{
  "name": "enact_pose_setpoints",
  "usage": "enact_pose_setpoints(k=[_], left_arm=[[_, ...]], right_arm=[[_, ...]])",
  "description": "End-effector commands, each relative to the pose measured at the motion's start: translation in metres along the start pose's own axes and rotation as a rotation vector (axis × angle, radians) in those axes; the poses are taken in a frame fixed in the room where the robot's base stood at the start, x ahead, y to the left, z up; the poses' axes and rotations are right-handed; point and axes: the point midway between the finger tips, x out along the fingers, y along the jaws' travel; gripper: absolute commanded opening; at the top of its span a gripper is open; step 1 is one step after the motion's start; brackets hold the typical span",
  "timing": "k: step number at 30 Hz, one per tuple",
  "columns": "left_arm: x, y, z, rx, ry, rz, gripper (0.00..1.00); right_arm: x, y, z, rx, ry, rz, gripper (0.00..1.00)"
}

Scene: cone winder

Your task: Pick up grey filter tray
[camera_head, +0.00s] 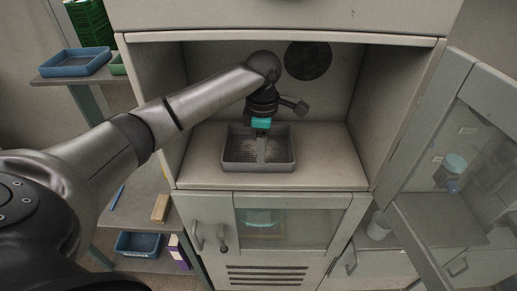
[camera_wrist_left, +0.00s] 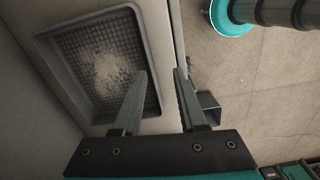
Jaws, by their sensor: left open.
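The grey filter tray (camera_head: 230,166) sits on the floor of the open cabinet compartment. It is a shallow rectangular tray with a mesh bottom and pale dusty residue in its middle. In the left wrist view the tray (camera_wrist_left: 75,83) fills the upper left. There the left gripper (camera_wrist_left: 160,71) is open and empty, with one finger over the tray's inside and the other beyond its near wall. I cannot tell whether the fingers touch the rim. My right gripper is not in view.
The compartment (camera_head: 325,150) has side walls and a top edge close around my left arm. A glass door (camera_head: 470,150) stands open at the right. Below is a closed cabinet with a handle (camera_head: 197,238). A blue tray (camera_head: 75,62) rests on the left shelf.

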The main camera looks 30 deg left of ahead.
Motion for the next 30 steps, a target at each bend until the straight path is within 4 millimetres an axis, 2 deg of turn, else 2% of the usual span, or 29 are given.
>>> enact_pose_setpoints(k=[2, 5, 14, 21, 30], left_arm=[[-0.008, 0.006, -0.006, -0.070, 0.003, -0.002, 0.41], [-0.007, 0.009, -0.009, -0.112, 0.004, -0.006, 0.41], [0.026, 0.011, -0.011, -0.119, 0.005, -0.007, 0.41], [0.059, 0.013, -0.013, -0.115, 0.004, -0.005, 0.41], [0.064, 0.014, -0.013, -0.114, 0.003, -0.003, 0.41]], right_arm=[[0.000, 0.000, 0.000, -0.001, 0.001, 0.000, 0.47], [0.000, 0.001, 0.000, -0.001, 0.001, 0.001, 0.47], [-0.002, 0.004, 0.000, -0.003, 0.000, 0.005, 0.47], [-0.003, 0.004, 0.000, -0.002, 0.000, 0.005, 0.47], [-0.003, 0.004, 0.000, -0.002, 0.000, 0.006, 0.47]])
